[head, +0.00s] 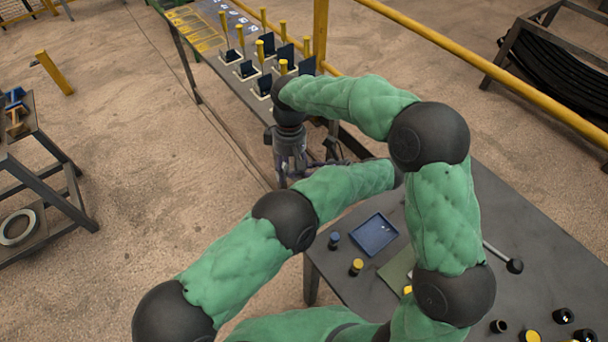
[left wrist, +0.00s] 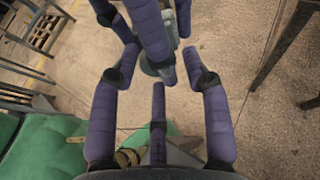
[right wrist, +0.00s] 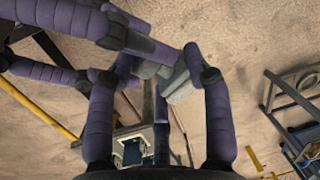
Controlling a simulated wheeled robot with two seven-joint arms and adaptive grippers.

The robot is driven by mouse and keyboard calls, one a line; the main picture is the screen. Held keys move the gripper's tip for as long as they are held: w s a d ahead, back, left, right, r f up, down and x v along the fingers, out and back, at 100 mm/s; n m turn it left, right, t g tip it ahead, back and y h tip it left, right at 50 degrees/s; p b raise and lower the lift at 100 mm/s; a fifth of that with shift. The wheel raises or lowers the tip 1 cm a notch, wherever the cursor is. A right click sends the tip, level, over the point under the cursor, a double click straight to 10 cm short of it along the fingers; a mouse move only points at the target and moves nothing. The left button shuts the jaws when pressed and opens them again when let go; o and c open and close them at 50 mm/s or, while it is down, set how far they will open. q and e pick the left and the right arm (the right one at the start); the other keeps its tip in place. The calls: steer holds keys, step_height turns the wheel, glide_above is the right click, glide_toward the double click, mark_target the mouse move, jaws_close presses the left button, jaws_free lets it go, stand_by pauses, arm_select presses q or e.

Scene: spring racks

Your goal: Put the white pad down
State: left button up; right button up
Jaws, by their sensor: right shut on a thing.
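The white pad (right wrist: 177,84) looks pale grey in the right wrist view, between the fingertips of my right gripper (right wrist: 157,62), which is shut on it. In the left wrist view the pad (left wrist: 150,68) is partly hidden by purple fingers. My left gripper (left wrist: 160,62) is open, its fingertips spread on either side of the pad and the right gripper's fingers. I cannot tell whether they touch it. In the head view my right gripper (head: 290,165) hangs over the floor between two tables. The pad cannot be made out there.
A far long table (head: 215,50) holds several dark blocks and yellow-topped posts. A near grey table (head: 540,235) carries a blue tray (head: 374,236), a green mat (head: 397,270) and several small capped pieces. A yellow rail (head: 480,65) runs behind. A dark stand (head: 45,165) is at left.

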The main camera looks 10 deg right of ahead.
arm_select(q)
steer(key=c, duration=0.6)
arm_select(e)
steer(key=o, duration=1.4)
steer(key=shift+c, duration=0.2)
step_height(320, 180, up, 12)
steer(key=w, duration=0.2)
steer(key=shift+d, duration=0.3)
steer(key=shift+f, duration=0.1)
